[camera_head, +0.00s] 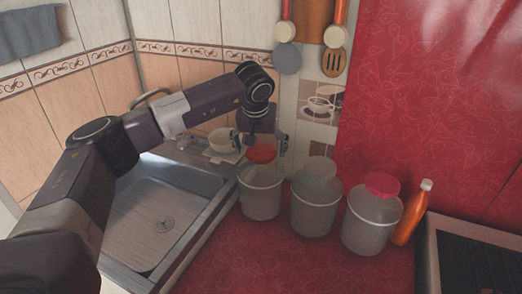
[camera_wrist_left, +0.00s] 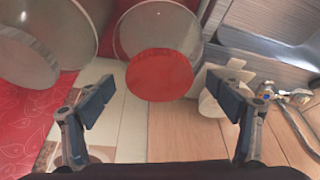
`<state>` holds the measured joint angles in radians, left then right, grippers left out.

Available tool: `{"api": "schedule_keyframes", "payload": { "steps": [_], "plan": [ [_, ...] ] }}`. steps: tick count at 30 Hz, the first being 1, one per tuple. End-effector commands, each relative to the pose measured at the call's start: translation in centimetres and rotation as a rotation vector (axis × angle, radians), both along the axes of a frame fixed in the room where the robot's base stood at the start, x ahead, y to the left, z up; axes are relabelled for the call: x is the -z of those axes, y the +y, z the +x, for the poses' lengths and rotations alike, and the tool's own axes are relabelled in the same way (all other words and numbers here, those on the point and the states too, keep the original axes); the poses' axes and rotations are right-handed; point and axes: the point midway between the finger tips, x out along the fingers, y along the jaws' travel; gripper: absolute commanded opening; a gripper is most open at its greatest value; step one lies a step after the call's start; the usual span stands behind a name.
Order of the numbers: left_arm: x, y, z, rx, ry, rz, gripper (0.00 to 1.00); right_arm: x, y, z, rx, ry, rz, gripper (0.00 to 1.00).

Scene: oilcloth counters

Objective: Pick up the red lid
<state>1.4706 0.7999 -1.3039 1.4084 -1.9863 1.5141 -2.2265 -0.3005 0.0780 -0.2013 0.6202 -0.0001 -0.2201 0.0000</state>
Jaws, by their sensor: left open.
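A red lid (camera_head: 262,153) sits on top of the leftmost grey canister (camera_head: 261,196), next to the sink. It also shows in the left wrist view as a red disc (camera_wrist_left: 158,75) on its canister (camera_wrist_left: 157,30). My left gripper (camera_head: 259,143) is open above this lid, with one finger on each side of it. In the left wrist view the fingers stand apart, and no contact with the lid can be made out. A second, pinker red lid (camera_head: 382,185) is on the rightmost canister (camera_head: 371,224). My right gripper is not in view.
A middle canister (camera_head: 315,207) with a grey lid (camera_head: 320,167) stands close beside. An orange bottle (camera_head: 411,212) and a dark stovetop (camera_head: 472,262) are on the right. A sink (camera_head: 150,215) lies left, a white bowl (camera_head: 222,140) behind. The red counter (camera_head: 290,265) is clear in front.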

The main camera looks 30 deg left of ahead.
Motion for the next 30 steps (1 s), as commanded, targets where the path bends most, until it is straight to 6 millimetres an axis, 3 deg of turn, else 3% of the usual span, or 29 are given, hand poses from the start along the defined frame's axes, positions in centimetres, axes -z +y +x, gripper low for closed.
{"api": "schedule_keyframes", "payload": {
  "steps": [5,13,24,30],
  "plan": [
    [0.0,0.0,0.0,0.000,-0.001,-0.001,0.83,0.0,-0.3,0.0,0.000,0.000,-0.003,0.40],
    [0.0,0.0,0.0,-0.001,-0.001,-0.001,0.54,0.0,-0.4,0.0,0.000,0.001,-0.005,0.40],
    [-0.1,0.0,0.0,-0.001,-0.001,0.000,0.53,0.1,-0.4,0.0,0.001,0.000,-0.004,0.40],
    [-1.5,0.0,0.1,-0.001,-0.005,-0.001,0.53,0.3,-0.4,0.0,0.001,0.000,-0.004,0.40]
  ]
}}
